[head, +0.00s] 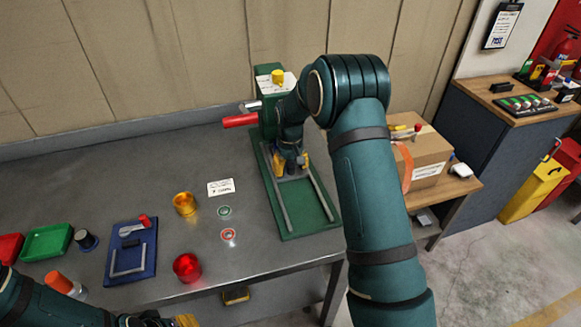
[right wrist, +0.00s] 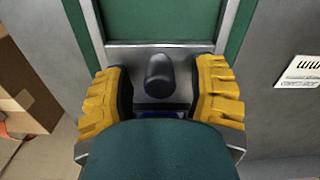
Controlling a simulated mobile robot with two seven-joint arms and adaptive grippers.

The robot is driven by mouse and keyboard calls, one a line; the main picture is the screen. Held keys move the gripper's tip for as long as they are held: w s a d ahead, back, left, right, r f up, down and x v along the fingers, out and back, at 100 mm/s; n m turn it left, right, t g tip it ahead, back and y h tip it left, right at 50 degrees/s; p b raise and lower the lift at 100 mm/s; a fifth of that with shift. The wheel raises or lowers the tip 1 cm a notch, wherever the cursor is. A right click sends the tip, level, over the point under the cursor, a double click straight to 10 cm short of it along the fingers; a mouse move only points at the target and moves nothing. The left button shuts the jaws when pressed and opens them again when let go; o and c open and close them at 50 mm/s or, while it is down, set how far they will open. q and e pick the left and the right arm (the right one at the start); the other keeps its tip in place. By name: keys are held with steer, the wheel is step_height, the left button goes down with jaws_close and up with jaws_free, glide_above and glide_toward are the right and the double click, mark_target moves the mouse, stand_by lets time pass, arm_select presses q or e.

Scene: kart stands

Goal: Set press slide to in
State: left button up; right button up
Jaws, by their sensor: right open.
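The green press stands at the back of the grey table, with a red handle (head: 240,120) at its left and a flat green base (head: 305,212) with two metal rails. The grey press slide (right wrist: 198,62) sits at the far part of the rails, close to the press column; most of it is hidden by my arm in the head view. My right gripper (head: 290,162) is over the slide. Its open fingers, also in the right wrist view (right wrist: 162,92), stand on either side of the slide's black knob (right wrist: 160,75), with gaps visible. My left gripper (head: 183,321) is partly cut off at the bottom edge.
A yellow cup (head: 185,203), a red cup (head: 187,266), a white card (head: 221,187) and a blue board (head: 130,262) lie left of the press. A cardboard box (head: 427,158) stands to the right. The near end of the rails is clear.

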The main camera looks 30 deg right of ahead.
step_height(320, 180, up, 12)
stand_by(0.5)
steer(key=shift+f, duration=0.1)
stand_by(0.4)
